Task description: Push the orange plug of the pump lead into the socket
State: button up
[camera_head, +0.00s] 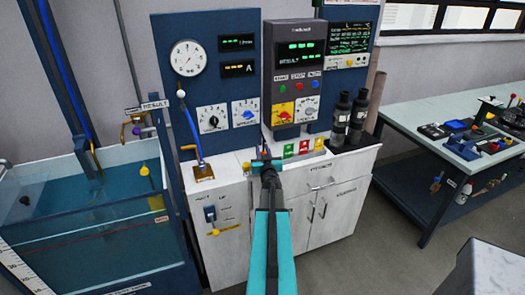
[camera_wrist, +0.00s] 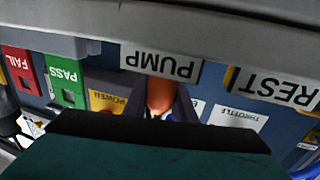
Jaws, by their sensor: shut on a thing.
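My gripper (camera_head: 266,163) is at the front of the white bench cabinet, below the dark blue instrument panel. In the wrist view, my gripper (camera_wrist: 162,106) is shut on the orange plug (camera_wrist: 160,92), which sits between its two dark fingers. The plug lies right by the white PUMP label (camera_wrist: 161,62), which appears upside down. The socket cannot be made out, and I cannot tell whether the plug touches it. The lead is hidden behind the gripper body.
Red FAIL (camera_wrist: 18,68) and green PASS (camera_wrist: 64,80) blocks and a REST label (camera_wrist: 275,88) are near my gripper. A water tank (camera_head: 90,220) stands left. Dark bottles (camera_head: 341,115) stand on the cabinet (camera_head: 335,212). A cluttered workbench (camera_head: 425,117) is at right.

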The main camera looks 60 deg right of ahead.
jog(key=shift+f, duration=0.15)
jog(key=o, duration=1.1)
jog(key=shift+v, duration=6.9)
jog(key=shift+s, duration=0.15)
